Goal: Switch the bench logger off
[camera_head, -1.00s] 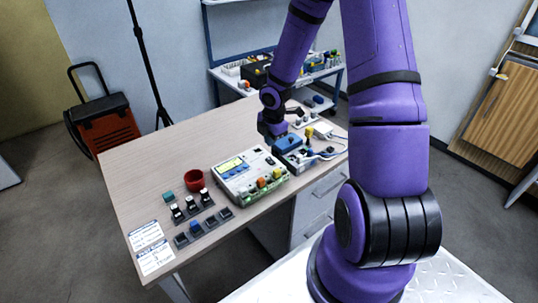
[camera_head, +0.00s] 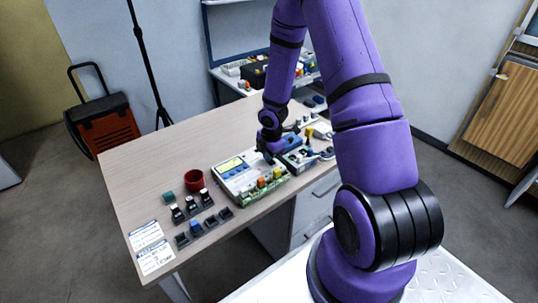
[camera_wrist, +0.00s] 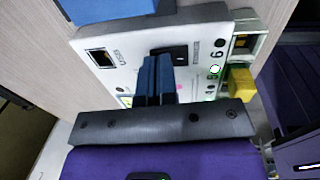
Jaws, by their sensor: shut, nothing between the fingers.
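The bench logger appears to be the white unit with a lit yellow-green screen (camera_head: 232,165) on the table. Colored plugs line its front edge. My gripper (camera_head: 268,157) is over its right end, pointing down. In the wrist view the white panel (camera_wrist: 125,62) fills the middle, with a socket and a small black switch (camera_wrist: 181,52). My gripper (camera_wrist: 160,62) is shut and empty, its fingertips right beside the switch; whether they touch it I cannot tell. Small green lights (camera_wrist: 214,70) glow on the panel. The switch's position is unclear.
A blue-topped unit (camera_wrist: 105,8) stands close beyond the panel. A yellow plug (camera_wrist: 240,83) sticks up at the front edge. The table's back left is clear.

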